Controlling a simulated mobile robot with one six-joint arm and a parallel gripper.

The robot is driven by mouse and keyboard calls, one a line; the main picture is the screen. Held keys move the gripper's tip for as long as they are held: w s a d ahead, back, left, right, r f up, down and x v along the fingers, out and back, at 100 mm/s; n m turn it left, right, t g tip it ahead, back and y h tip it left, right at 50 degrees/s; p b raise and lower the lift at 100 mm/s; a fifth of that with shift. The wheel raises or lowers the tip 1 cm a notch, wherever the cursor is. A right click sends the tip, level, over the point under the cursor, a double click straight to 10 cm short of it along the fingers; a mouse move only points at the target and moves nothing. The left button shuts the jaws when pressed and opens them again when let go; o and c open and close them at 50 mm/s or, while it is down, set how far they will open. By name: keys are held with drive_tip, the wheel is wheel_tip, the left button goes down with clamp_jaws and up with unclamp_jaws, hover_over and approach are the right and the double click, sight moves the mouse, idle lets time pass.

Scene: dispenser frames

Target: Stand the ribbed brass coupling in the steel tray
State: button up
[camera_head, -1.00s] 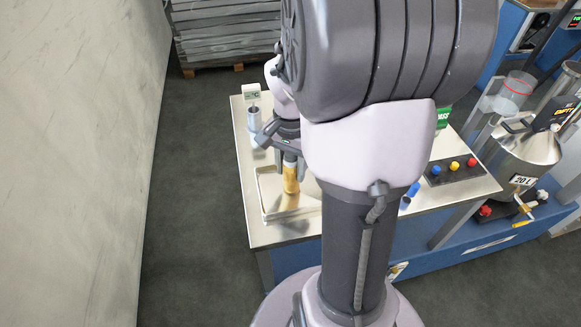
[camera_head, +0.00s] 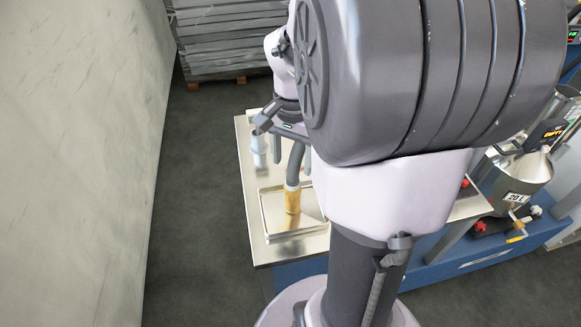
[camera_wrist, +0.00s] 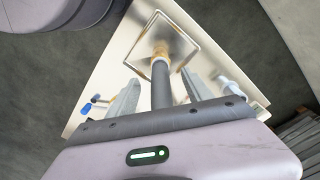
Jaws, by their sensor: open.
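The brass coupling (camera_head: 292,200) stands upright inside the shallow steel tray (camera_head: 265,215), with a pale collar at its top. A grey rod-like length rises from it towards my gripper (camera_head: 292,160). In the wrist view the brass coupling (camera_wrist: 160,66) shows beyond that grey length, within the rim of the tray (camera_wrist: 186,30). My gripper (camera_wrist: 160,80) is open, its two fingers apart on either side of the grey length with a visible gap. The ribs cannot be made out. My arm hides the tray's right side in the head view.
A pale cylindrical container (camera_head: 258,150) stands on the bench (camera_head: 253,232) behind the tray. A blue item (camera_wrist: 87,108) lies on the bench in the wrist view. A steel vessel (camera_head: 518,178) is at the right, and a wall (camera_head: 80,160) at the left.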

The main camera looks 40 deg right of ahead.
drive_tip(key=s+a+r+n+t, duration=0.2)
drive_tip(key=a+n, duration=0.1)
drive_tip(key=a, duration=0.5)
drive_tip(key=s+a+r+n+t+y, duration=0.1)
drive_tip(key=s+a+r+n+t, duration=0.1)
drive_tip(key=a, duration=0.6)
drive_tip(key=s+a+r+n+t+y, duration=0.1)
drive_tip(key=s+a+r+n, duration=0.2)
drive_tip(key=a, duration=0.5)
drive_tip(key=shift+n+t, duration=0.4)
drive_tip(key=shift+n, duration=0.4)
drive_tip(key=shift+r, duration=0.1)
